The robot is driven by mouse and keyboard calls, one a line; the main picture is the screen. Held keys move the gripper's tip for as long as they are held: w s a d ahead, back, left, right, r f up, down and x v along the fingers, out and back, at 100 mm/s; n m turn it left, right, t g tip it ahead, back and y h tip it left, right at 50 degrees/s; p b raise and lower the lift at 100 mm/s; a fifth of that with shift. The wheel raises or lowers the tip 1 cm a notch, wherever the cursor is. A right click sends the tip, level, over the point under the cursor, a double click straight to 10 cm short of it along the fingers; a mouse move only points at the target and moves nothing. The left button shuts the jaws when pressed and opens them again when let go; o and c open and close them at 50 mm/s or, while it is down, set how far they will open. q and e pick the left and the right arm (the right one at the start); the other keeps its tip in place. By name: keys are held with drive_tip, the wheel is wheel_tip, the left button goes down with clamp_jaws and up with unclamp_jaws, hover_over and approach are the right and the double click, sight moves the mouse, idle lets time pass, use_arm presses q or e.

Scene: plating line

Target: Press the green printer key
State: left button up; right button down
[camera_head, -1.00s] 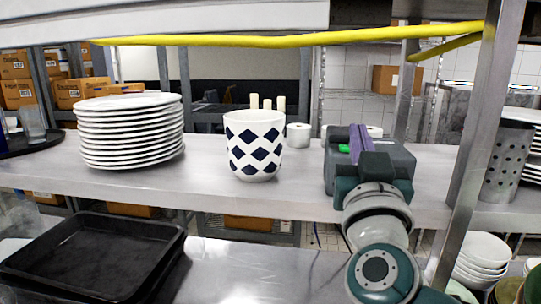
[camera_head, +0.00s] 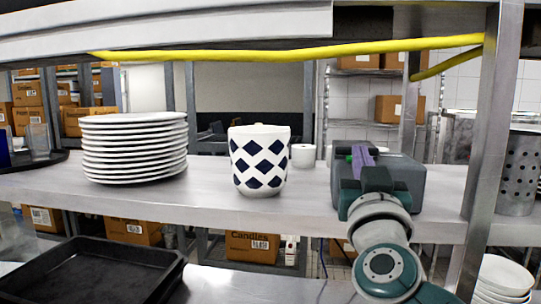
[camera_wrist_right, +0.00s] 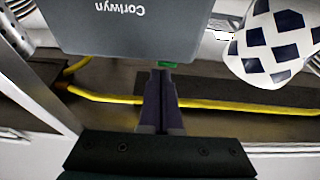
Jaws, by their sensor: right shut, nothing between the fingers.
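The grey printer (camera_head: 408,180) stands on the metal shelf at the right of the head view. It also fills the top of the right wrist view (camera_wrist_right: 130,28), with lettering on its casing. Its green key (camera_wrist_right: 167,64) shows as a small strip at the printer's edge in the wrist view, partly hidden by the fingertips. My right gripper (camera_head: 362,157) is shut and empty, its purple fingers in front of the printer. In the wrist view its fingertips (camera_wrist_right: 160,76) appear right at the green key; I cannot tell whether they touch. My left gripper is not in view.
A blue-and-white patterned pot (camera_head: 258,162) stands left of the printer, with a stack of white plates (camera_head: 135,150) farther left. A metal post (camera_head: 485,150) rises close on the right. A yellow pipe (camera_head: 290,52) runs overhead. A black tray (camera_head: 95,275) lies below.

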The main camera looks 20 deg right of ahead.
wheel_tip(320, 180, down, 2)
drive_tip(key=shift+b, duration=0.4)
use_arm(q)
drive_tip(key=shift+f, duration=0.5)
use_arm(e)
drive_tip(key=shift+f, duration=0.1)
wheel_tip(320, 180, up, 5)
drive_tip(key=p, duration=0.5)
use_arm(q)
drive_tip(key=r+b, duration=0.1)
drive_tip(key=b, duration=0.3)
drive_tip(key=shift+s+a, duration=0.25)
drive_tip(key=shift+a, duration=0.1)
use_arm(e)
drive_tip(key=v, duration=1)
